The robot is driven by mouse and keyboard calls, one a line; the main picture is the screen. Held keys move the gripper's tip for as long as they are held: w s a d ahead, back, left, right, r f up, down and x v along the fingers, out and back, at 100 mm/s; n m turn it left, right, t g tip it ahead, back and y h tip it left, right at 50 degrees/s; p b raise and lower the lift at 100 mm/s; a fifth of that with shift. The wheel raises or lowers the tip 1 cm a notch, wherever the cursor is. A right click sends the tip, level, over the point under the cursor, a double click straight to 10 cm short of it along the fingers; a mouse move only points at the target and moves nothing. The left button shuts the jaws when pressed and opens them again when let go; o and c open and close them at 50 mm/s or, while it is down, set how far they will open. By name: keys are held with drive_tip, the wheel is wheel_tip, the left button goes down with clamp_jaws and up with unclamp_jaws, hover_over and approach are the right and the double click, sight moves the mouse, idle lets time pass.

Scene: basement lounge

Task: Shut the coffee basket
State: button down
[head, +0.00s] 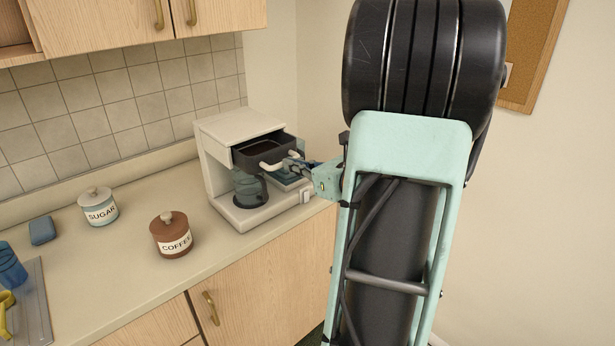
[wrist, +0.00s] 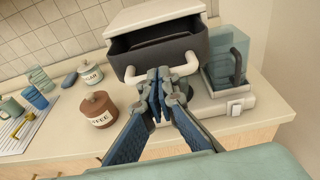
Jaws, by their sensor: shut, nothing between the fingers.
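The coffee maker (head: 237,128) stands on the counter, white, with a glass carafe (head: 250,189) on its plate. Its dark coffee basket (head: 262,150) is pulled out at the front, with a light curved handle (head: 273,166). The basket also shows in the wrist view (wrist: 160,54), its open top partly visible under the white housing. My gripper (head: 290,167) is at the basket's handle. In the wrist view my gripper (wrist: 158,95) is shut with its fingertips together in front of the handle's middle. I cannot tell whether they touch it.
A sugar jar (head: 98,206) and a brown coffee jar (head: 173,235) stand left of the machine. A blue sponge (head: 42,230) and a blue cup (head: 11,267) are farther left. Wall cabinets (head: 110,28) hang above. The counter (head: 128,262) in front of the jars is clear.

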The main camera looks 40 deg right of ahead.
sight(276, 152)
drive_tip(key=x, duration=0.2)
drive_tip(key=r+b+x, duration=0.1)
drive_tip(key=x, duration=0.4)
drive_tip(key=shift+w+a+r+b, duration=0.1)
drive_tip(key=shift+w+b, duration=0.25)
drive_tip(key=shift+w, duration=0.2)
drive_tip(key=shift+w+r, duration=0.15)
drive_tip(key=shift+r, duration=0.05)
